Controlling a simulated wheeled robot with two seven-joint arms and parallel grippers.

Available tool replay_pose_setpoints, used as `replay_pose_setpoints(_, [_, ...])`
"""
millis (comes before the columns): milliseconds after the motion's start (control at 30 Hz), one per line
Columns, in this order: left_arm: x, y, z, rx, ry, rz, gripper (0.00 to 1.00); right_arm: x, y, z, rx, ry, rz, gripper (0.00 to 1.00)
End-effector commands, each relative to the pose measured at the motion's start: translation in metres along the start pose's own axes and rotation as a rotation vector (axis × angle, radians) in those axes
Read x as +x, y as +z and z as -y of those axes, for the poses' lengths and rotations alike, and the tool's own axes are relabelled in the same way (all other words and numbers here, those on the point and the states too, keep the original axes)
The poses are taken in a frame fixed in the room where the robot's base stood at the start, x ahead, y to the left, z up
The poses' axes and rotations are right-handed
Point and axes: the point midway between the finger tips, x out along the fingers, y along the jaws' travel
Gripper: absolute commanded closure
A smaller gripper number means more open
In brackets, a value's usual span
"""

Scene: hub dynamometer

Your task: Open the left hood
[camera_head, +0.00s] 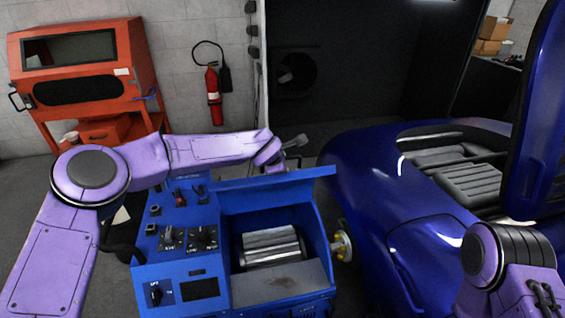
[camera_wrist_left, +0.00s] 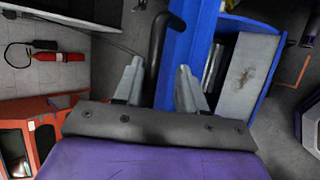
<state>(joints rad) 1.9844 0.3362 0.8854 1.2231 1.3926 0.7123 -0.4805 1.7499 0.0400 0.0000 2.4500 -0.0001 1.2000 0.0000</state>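The left hood (camera_head: 265,185) is a blue panel on the blue dynamometer (camera_head: 175,255). It stands raised at the back of an open bay with a ribbed metal roller (camera_head: 270,246) inside. In the left wrist view the hood (camera_wrist_left: 188,45) shows nearly edge-on, with a bent black handle (camera_wrist_left: 157,60) beside it. My left gripper (camera_head: 293,147) is behind the raised hood in the head view. In the wrist view its two grey fingers (camera_wrist_left: 158,75) are apart, with the handle showing between them; I cannot tell whether they touch it. My right gripper is out of view.
A dark blue car (camera_head: 370,190) stands close to the right of the dynamometer, with a yellow-ended hub (camera_head: 343,246) between them. An orange cabinet (camera_head: 120,70) and a red extinguisher (camera_head: 213,95) are at the back left. Controls cover the dynamometer's left top.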

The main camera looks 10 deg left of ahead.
Motion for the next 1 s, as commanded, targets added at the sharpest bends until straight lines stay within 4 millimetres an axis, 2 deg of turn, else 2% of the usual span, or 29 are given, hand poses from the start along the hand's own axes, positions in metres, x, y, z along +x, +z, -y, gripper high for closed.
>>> replay_pose_setpoints(133, [-0.001,0.001,0.002,0.001,-0.002,0.000,0.60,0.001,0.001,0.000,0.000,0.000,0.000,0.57])
replay_pose_setpoints(233, [-0.010,0.000,0.001,0.000,0.000,0.002,0.60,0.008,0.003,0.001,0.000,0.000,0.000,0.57])
replay_pose_setpoints(500, [-0.073,-0.001,0.002,-0.002,0.002,0.003,0.60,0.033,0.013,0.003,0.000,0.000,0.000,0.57])
replay_pose_setpoints(633, [-0.095,-0.001,0.001,-0.001,0.001,0.002,0.60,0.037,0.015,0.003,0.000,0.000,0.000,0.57])
replay_pose_setpoints(767, [-0.104,-0.001,0.000,-0.001,-0.001,0.000,0.60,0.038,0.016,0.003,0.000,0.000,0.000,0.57])
replay_pose_setpoints(967, [-0.105,-0.001,0.000,-0.001,-0.001,0.000,0.60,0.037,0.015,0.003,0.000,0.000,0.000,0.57])
replay_pose_setpoints(1000, [-0.104,-0.001,0.000,0.000,-0.002,0.000,0.70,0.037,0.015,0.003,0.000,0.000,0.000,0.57])
